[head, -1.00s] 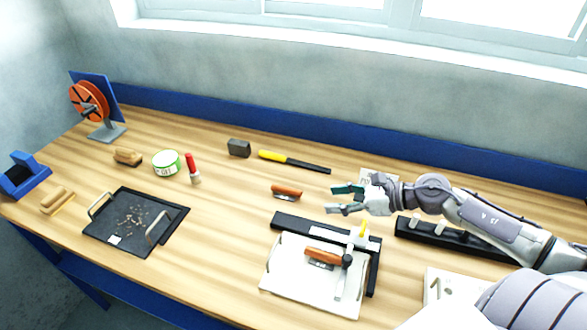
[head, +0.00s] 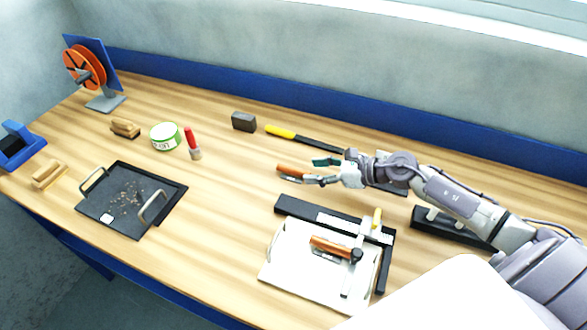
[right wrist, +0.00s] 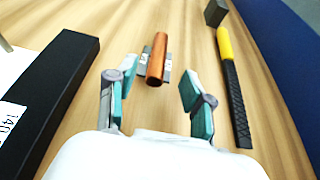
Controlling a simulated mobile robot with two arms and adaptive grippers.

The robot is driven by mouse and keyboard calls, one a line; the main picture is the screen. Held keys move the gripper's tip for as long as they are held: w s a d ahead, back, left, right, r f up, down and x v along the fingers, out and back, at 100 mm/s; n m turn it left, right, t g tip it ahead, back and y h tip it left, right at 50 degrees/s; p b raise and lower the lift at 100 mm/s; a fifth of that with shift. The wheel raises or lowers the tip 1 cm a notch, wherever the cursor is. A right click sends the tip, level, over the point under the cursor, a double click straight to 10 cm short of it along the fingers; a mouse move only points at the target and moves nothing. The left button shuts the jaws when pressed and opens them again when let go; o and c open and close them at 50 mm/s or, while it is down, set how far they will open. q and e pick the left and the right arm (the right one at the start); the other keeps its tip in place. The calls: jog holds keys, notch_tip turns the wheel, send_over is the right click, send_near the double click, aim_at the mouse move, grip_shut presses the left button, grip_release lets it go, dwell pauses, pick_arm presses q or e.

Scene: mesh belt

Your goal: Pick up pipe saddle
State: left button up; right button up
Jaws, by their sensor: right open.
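A copper-coloured pipe piece on a small grey metal plate, which looks like the pipe saddle (right wrist: 158,58), lies on the bench ahead of my right gripper (right wrist: 150,86). It also shows in the head view (head: 290,169), partly covered by my fingers. My right gripper, also in the head view (head: 312,171), is open and empty, its two teal-padded fingers to either side of the near end of the piece. A similar copper piece (head: 328,246) lies in the white tray (head: 300,276) in front. My left gripper is not in view.
A black bar (right wrist: 55,90) lies left of the gripper in the wrist view. A yellow-handled file (right wrist: 232,85) lies right, with a dark block (right wrist: 215,12) beyond. A black tray (head: 120,215), green-white tin (head: 165,137) and red-topped tool (head: 192,142) stand left.

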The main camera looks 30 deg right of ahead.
aim_at(297, 169)
jog(key=shift+w+a, duration=0.15)
jog(key=shift+w+a+p, duration=0.2)
jog(key=shift+a+p, duration=0.1)
jog(key=shift+p, duration=0.1)
jog(key=p+x, duration=0.1)
jog(key=x, duration=0.2)
jog(key=shift+w+a+p, duration=0.2)
jog(key=shift+w+p, duration=0.1)
jog(key=shift+w+a+f, duration=0.25)
jog(key=shift+f, duration=0.05)
jog(key=shift+s, duration=0.1)
jog(key=shift+c, duration=0.2)
jog(key=shift+c, duration=1.2)
jog(key=c, duration=0.6)
jog(key=shift+r, duration=0.15)
jog(key=shift+c, duration=0.3)
